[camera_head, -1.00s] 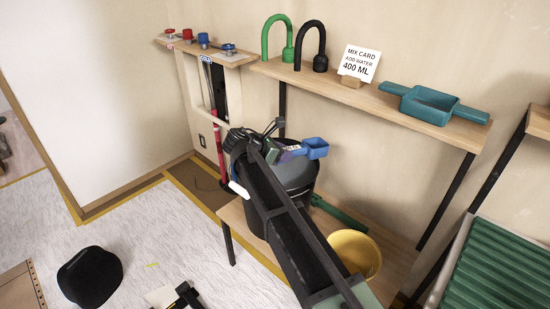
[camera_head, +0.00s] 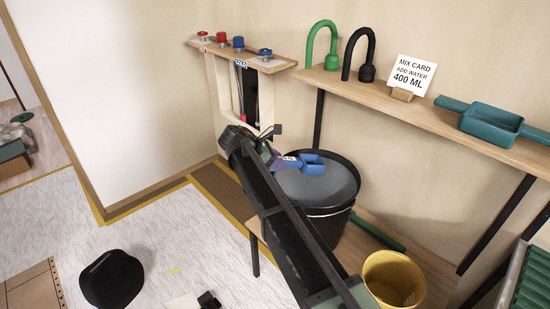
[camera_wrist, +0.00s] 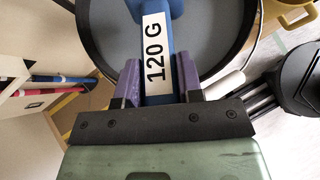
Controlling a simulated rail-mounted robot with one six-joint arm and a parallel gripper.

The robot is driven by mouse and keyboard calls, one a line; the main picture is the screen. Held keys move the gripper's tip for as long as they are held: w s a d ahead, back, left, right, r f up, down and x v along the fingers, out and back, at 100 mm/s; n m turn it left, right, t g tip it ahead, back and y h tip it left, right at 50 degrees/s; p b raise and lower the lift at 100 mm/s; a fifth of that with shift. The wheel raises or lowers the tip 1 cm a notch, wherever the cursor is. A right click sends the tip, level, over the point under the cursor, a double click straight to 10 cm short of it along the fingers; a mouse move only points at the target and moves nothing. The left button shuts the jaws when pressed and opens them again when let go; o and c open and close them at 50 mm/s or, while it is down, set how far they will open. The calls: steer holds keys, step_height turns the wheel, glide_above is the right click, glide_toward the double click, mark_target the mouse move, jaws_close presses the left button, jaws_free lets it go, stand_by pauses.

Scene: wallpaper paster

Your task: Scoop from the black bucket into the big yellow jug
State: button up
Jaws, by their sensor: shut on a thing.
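My gripper (camera_wrist: 158,85) is shut on the handle of a blue scoop (camera_head: 311,164), whose white label reads "120 G" in the wrist view (camera_wrist: 155,55). The scoop is over the black bucket (camera_head: 325,225), which stands on a low wooden bench and holds a grey surface inside its rim. I cannot tell whether the scoop touches that surface. The scoop's cup is cut off at the top of the wrist view. The big yellow jug (camera_head: 395,279) stands to the right of the bucket, with an open top. Part of it shows at the upper right of the wrist view (camera_wrist: 290,12).
A wooden shelf (camera_head: 430,115) above the bucket holds a green hook-shaped pipe (camera_head: 320,45), a black one (camera_head: 359,55), a mix card reading 400 ML (camera_head: 411,75) and a teal tray (camera_head: 492,122). A green rod lies behind the jug. A black stool-like object (camera_head: 111,279) stands on the floor.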

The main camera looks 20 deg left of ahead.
step_height(320, 180, down, 7)
steer(key=w+d+b, duration=0.1)
steer(key=d+b, duration=0.1)
steer(key=b, duration=0.3)
steer(key=shift+w+r, duration=0.2)
steer(key=shift+w, duration=0.05)
steer(key=shift+r, duration=0.1)
stand_by(0.7)
steer(key=r, duration=0.1)
steer(key=r+p, duration=0.2)
steer(key=shift+s+a+r, duration=0.25)
steer(key=shift+a, duration=0.1)
steer(key=r+h, duration=0.1)
steer(key=r+t+h, duration=0.1)
steer(key=a+r, duration=0.1)
steer(key=shift+s+r+t+h, duration=0.1)
steer(key=shift+s+t+h, duration=0.2)
steer(key=shift+t+h, duration=0.1)
steer(key=shift+d+b, duration=0.1)
steer(key=shift+b, duration=0.2)
stand_by(0.6)
